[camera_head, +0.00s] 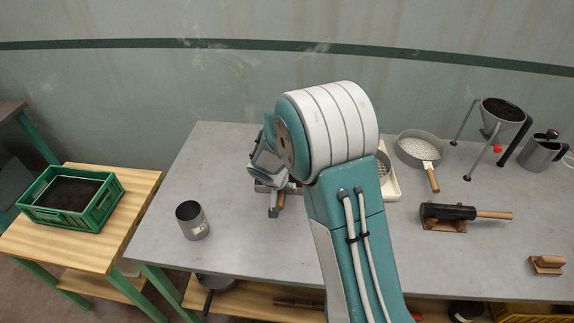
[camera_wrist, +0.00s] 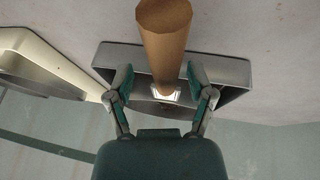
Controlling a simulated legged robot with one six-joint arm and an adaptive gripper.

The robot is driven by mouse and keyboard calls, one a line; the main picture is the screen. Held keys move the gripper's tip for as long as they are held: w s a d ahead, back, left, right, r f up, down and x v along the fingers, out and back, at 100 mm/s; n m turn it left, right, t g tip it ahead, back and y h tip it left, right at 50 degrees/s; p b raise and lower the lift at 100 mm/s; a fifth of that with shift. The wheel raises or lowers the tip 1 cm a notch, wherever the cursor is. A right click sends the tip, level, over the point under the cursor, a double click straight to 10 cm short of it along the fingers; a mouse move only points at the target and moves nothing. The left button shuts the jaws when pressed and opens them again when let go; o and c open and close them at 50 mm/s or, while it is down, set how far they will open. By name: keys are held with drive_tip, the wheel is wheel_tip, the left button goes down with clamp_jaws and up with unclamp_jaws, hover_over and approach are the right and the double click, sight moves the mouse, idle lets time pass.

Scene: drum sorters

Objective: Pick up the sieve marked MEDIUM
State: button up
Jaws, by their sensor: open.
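In the wrist view, a grey metal sieve (camera_wrist: 230,72) with a wooden handle (camera_wrist: 163,40) lies on the table. A small white label shows at the handle's base, but its word cannot be read. My gripper (camera_wrist: 160,88) is open, its fingers on either side of the handle near the label, with gaps visible. In the head view, my gripper (camera_head: 273,203) is low over the table, and my arm hides most of this sieve; its handle (camera_head: 280,201) shows. Another sieve (camera_head: 418,148) with a wooden handle and unreadable label lies right of my arm. A third sieve (camera_head: 383,165) is partly hidden behind my arm.
A cream tray (camera_head: 391,188) is beside my arm and also shows in the wrist view (camera_wrist: 38,42). A grey cup (camera_head: 192,222) stands left. A mallet (camera_head: 448,212), funnel stand (camera_head: 500,115) and jug (camera_head: 540,153) are right. A green crate (camera_head: 68,195) sits on a side table.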

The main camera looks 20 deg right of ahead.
drive_tip(key=shift+w+f, duration=0.1)
drive_tip(key=shift+f, duration=0.1)
drive_tip(key=shift+a, duration=0.35)
drive_tip(key=c, duration=0.9)
clamp_jaws()
drive_tip(key=shift+d, duration=0.2)
